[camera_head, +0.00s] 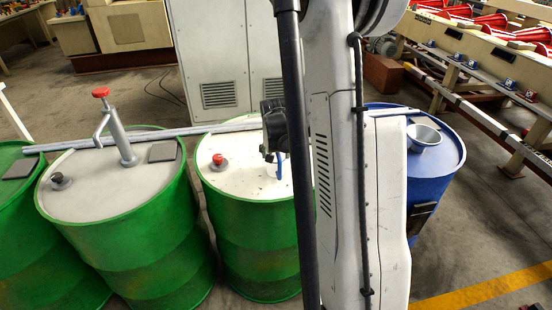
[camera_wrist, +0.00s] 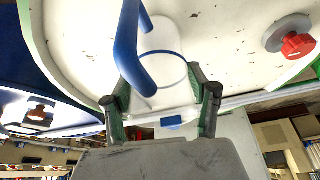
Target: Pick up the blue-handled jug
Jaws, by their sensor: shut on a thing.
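The blue-handled jug is a small white vessel with a blue handle. It shows in the wrist view (camera_wrist: 168,72) and, small and partly hidden, in the head view (camera_head: 271,171). It is at the white top of a green drum (camera_head: 255,215); I cannot tell whether it touches the top. My gripper (camera_wrist: 160,85) has one finger on each side of the jug's white body and is shut on it, with the handle crossing in front of the left finger. In the head view my arm hides most of the drum's right side and the fingers are hard to make out.
A red-capped bung (camera_head: 218,161) stands on the same drum top. To the left, another green drum carries a hand pump with a red knob (camera_head: 119,135). A blue drum with a metal funnel (camera_head: 424,137) stands at right. A grey cabinet (camera_head: 222,60) is behind.

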